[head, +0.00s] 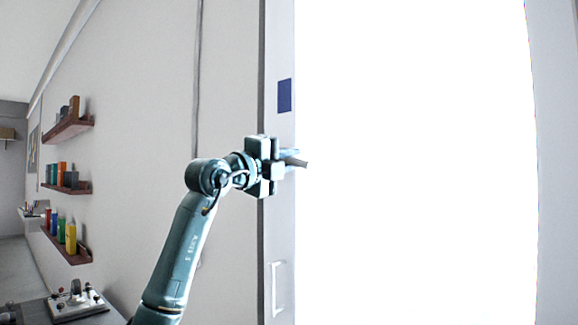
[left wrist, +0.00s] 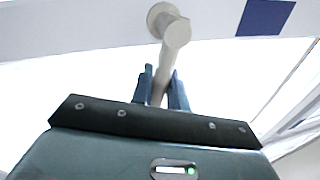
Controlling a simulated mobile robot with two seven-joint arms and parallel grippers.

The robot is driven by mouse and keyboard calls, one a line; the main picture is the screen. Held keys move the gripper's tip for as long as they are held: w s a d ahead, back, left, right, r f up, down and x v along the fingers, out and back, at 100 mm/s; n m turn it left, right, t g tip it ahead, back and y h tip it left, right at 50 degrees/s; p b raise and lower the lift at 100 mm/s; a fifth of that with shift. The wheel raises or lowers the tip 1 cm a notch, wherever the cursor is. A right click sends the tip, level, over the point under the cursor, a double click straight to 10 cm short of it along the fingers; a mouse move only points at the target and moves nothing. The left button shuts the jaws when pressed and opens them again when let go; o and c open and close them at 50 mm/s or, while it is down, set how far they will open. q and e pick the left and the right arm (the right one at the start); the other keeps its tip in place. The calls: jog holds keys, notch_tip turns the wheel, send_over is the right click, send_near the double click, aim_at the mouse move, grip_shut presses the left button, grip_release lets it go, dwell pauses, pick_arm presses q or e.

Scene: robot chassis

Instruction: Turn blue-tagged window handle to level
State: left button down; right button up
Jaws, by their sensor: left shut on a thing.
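A blue tag (head: 284,95) sits on the white window frame (head: 279,215), above my left gripper (head: 291,157). It also shows in the left wrist view (left wrist: 265,16) at the upper right. The window handle (left wrist: 176,34) is pale grey-beige, with a round base on the frame and a lever that runs down between my fingers. My left gripper (left wrist: 162,88) is shut on this lever. In the head view the gripper hides most of the handle. My right gripper is in neither view.
A white pull (head: 277,288) is low on the same frame. The bright window pane (head: 415,160) fills the right. Shelves with bottles and boxes (head: 68,187) hang on the left wall. A cabinet or table with small items (head: 75,300) stands at the lower left.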

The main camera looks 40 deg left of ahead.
pick_arm(q)
jog(key=shift+d+r+n+y, duration=0.1)
jog(key=shift+r+n+y, duration=0.35)
jog(key=shift+n, duration=0.95)
jog(key=shift+r+n, duration=0.25)
jog(key=shift+n, duration=0.05)
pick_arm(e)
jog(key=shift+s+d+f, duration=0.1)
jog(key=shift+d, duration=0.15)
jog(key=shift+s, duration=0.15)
pick_arm(q)
jog(key=c, duration=1.4)
grip_release()
